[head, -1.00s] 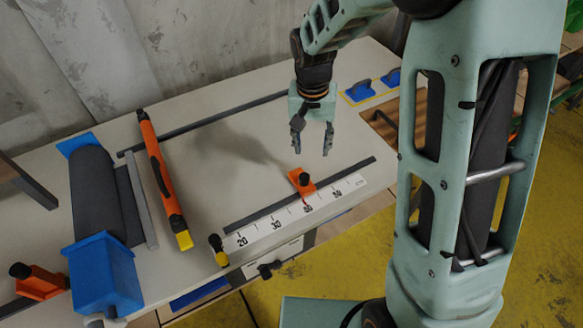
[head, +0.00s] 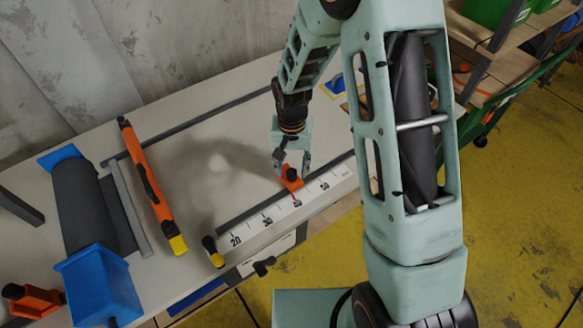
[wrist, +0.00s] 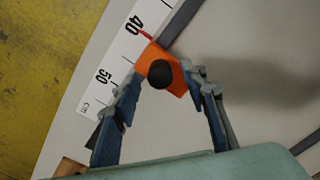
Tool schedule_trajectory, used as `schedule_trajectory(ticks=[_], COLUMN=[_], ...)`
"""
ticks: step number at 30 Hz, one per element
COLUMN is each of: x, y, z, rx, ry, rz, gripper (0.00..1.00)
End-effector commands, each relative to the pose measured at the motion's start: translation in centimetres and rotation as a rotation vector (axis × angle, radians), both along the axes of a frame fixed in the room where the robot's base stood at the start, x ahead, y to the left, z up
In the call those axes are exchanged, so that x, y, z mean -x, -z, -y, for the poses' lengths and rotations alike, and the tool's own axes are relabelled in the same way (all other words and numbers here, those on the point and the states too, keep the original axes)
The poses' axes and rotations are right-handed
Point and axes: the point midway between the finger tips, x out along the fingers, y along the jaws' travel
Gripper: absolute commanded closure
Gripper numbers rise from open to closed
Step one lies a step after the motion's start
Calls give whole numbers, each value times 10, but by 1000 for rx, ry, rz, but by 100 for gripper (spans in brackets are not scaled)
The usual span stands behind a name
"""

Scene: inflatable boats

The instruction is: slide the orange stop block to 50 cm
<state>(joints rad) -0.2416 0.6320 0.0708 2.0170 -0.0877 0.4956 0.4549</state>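The orange stop block (head: 292,183), with a black knob on top, sits on the dark rail (head: 247,210) beside the white scale (head: 281,212). In the wrist view the block (wrist: 150,60) has its red pointer at about the 40 mark, and the 50 mark (wrist: 103,76) lies farther down the scale. My gripper (head: 292,166) is right over the block, pointing down. In the wrist view its fingers (wrist: 161,76) are apart, one on each side of the block and knob. I cannot tell whether they touch it.
An orange and black tool (head: 152,187) with a yellow end lies on the table at left, beside a dark roll in blue holders (head: 98,293). A yellow-black knob (head: 212,250) stands at the scale's 20 end. The middle tabletop is clear.

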Motion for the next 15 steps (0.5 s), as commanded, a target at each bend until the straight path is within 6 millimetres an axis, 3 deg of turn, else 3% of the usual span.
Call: schedule_trajectory(ticks=[11, 15], x=[0, 0], y=[7, 7], z=[0, 0], rx=[0, 0], ry=[0, 0], rz=[1, 0], gripper=[60, 72])
